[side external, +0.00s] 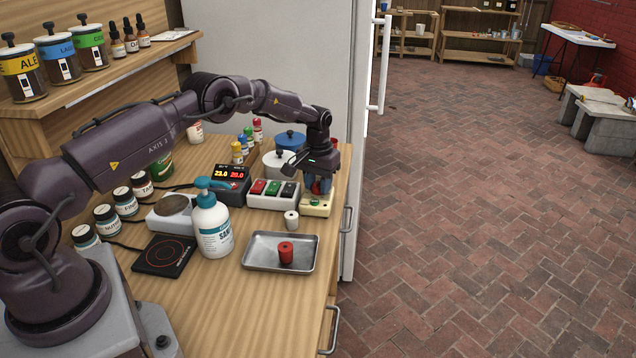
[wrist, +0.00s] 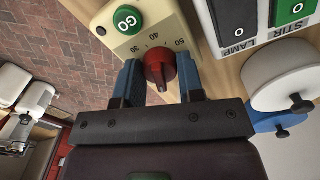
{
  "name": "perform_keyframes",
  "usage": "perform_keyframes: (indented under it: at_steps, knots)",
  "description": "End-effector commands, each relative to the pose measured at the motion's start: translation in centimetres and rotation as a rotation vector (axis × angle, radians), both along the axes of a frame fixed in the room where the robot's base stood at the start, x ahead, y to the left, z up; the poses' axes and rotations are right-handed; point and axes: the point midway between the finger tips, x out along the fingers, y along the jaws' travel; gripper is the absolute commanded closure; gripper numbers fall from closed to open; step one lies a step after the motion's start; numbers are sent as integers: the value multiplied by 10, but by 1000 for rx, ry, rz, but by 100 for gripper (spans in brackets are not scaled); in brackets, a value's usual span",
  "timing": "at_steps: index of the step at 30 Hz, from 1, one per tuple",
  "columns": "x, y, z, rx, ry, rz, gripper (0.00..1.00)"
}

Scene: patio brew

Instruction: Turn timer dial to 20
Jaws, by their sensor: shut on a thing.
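The timer (side external: 317,207) is a cream box at the right edge of the bench, with a green GO button (wrist: 128,20) and a red dial (wrist: 160,68). In the side view my gripper (side external: 317,186) covers most of the dial. The exact number the dial points to cannot be read.
A switch box (side external: 273,194) with red, green and dark switches stands beside the timer. A white cup (side external: 291,220) and a metal tray (side external: 253,263) holding a red piece (side external: 286,252) are in front. White (side external: 279,164) and blue-lidded (side external: 290,140) pots stand behind. A pump bottle (side external: 212,228) is left.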

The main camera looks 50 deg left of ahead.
Motion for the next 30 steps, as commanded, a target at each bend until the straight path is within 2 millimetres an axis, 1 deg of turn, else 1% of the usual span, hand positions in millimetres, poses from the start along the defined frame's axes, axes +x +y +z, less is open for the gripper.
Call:
perform_keyframes:
  at_steps: [30]
  knots:
    - [-1, 0, 1, -2, 3, -963, 88]
